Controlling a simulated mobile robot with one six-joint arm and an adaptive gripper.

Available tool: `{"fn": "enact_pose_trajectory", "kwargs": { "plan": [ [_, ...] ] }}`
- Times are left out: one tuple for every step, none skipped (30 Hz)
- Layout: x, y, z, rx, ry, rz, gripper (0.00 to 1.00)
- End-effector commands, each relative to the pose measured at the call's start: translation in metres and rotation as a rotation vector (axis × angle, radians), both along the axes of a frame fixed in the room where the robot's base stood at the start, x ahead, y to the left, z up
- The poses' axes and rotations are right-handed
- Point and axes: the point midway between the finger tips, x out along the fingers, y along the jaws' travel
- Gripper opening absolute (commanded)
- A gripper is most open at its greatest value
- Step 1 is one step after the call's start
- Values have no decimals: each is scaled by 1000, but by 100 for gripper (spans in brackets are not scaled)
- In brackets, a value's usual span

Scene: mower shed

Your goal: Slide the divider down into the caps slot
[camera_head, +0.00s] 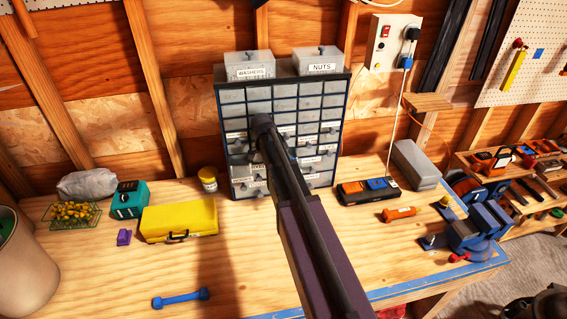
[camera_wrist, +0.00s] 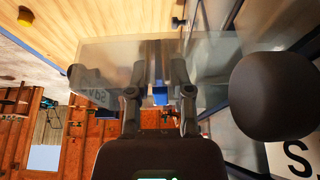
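In the wrist view my gripper (camera_wrist: 159,68) has its two dark fingers apart, in front of or at a clear, see-through box or panel (camera_wrist: 100,55). Dark lettering shows on its left part, too unclear to read surely. A narrow blue-grey strip (camera_wrist: 158,72) with a brighter blue end shows between the fingers. I cannot tell whether it is the divider or whether the fingers press on it. In the head view the drawer cabinet (camera_head: 333,112) stands at the back of the bench. My arm covers its middle and hides the gripper. I cannot make out the caps slot.
A black round knob (camera_wrist: 270,95) is close at the right in the wrist view. Clear bins marked WASHERS (camera_head: 247,66) and NUTS (camera_head: 318,62) top the cabinet. A yellow case (camera_head: 178,218) and a yellow jar (camera_head: 208,178) are left of it. The bench front is mostly clear.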

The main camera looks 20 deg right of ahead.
Motion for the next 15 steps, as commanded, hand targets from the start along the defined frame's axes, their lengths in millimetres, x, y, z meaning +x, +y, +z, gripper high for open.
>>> {"fn": "enact_pose_trajectory", "kwargs": {
  "plan": [
    [0, 0, 0, 0, 0, 0, 54],
    [0, 0, 0, 0, 0, 0, 54],
    [0, 0, 0, 0, 0, 0, 54],
    [0, 0, 0, 0, 0, 0, 54],
    [0, 0, 0, 0, 0, 0, 54],
    [0, 0, 0, 0, 0, 0, 54],
    [0, 0, 0, 0, 0, 0, 54],
    [0, 0, 0, 0, 0, 0, 54],
    [0, 0, 0, 0, 0, 0, 54],
    [0, 0, 0, 0, 0, 0, 54],
    [0, 0, 0, 0, 0, 0, 54],
    [0, 0, 0, 0, 0, 0, 54],
    [0, 0, 1, 0, 0, 0, 54],
    [0, 0, 1, 0, 0, 0, 54],
    [0, 0, 2, 0, 0, 0, 54]
  ]
}}
